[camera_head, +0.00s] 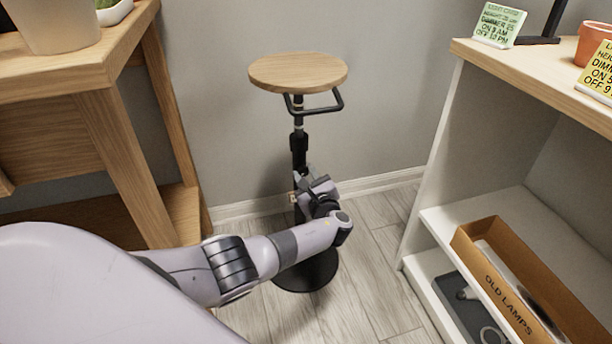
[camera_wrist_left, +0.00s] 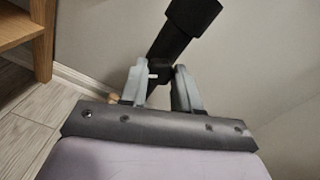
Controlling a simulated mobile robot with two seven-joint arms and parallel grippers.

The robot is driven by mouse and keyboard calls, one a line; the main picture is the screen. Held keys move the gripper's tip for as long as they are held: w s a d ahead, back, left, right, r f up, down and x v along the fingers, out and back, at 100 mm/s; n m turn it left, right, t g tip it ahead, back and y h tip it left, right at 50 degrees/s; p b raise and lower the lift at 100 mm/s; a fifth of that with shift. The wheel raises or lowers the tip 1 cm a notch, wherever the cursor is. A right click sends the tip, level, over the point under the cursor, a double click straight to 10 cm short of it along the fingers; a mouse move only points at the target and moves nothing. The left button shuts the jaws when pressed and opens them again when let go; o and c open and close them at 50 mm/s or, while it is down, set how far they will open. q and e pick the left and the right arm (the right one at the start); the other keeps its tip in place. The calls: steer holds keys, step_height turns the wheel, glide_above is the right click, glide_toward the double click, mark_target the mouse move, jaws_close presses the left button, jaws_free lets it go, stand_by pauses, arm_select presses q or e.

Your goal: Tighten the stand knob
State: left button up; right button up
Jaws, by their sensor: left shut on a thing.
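The plant stand (camera_head: 299,150) has a round wooden top (camera_head: 298,72), a black post and a black round base (camera_head: 305,276). It stands upright on the floor near the wall. My left gripper (camera_head: 308,180) reaches the lower part of the post. In the left wrist view, the two grey fingers (camera_wrist_left: 161,84) are shut on the dark stand knob (camera_wrist_left: 160,71), which has a small white mark. The black post (camera_wrist_left: 182,32) rises behind the fingers. The knob is hidden by my gripper in the head view. My right gripper is not in view.
A wooden table (camera_head: 95,70) stands at the left. A shelf unit (camera_head: 490,62) at the right holds a box of old lamps (camera_head: 490,262) and, on top, cards and a terracotta pot (camera_head: 592,40). A black loop handle (camera_head: 318,110) sticks out under the stand top.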

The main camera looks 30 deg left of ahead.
arm_select(q)
steer(key=shift+a+r, duration=0.1)
steer(key=o, duration=1.1)
steer(key=shift+c, duration=0.2)
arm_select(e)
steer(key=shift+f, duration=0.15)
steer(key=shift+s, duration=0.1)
arm_select(q)
steer(key=shift+s+d+p, duration=0.2)
steer(key=shift+d+p, duration=0.1)
steer(key=shift+d, duration=0.05)
steer(key=p+v, duration=0.3)
steer(key=v, duration=0.3)
steer(key=shift+d, duration=0.15)
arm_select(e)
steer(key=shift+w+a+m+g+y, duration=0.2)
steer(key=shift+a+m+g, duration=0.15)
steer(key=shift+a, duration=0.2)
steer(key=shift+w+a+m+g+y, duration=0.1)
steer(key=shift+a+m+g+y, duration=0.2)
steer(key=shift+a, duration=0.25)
arm_select(q)
steer(key=shift+s, duration=0.15)
